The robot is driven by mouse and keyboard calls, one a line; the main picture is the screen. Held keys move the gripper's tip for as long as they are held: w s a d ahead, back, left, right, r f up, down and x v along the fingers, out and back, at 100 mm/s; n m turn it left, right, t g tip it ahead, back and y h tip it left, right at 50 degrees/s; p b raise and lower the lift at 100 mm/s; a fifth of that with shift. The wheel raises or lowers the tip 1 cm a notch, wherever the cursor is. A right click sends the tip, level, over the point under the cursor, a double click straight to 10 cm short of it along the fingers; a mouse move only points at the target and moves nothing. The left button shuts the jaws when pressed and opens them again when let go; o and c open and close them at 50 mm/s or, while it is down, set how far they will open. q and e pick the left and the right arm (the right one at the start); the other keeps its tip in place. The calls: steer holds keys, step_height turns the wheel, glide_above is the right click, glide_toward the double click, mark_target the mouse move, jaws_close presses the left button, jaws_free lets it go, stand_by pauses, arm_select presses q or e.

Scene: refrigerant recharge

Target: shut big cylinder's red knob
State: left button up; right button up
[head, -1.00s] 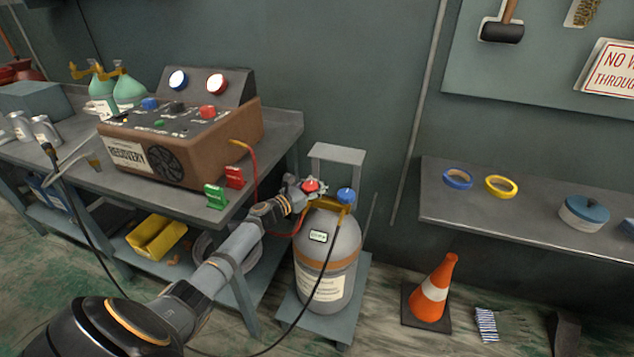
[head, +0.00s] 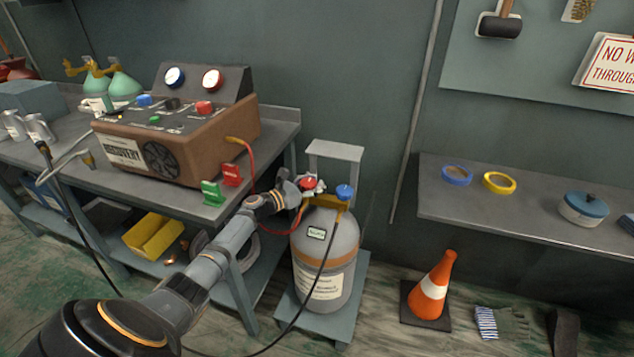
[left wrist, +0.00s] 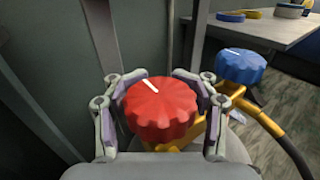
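My right gripper is not in view.
The brown recovery machine (head: 180,140) stands on the workbench at left. A red hose (head: 251,175) hangs near my left arm. A black hose (head: 322,265) runs down the cylinder's front. An orange cone (head: 434,285) stands on the floor to the right, below a shelf (head: 440,205).

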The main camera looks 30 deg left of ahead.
arm_select(q)
steer(key=shift+o, duration=1.1)
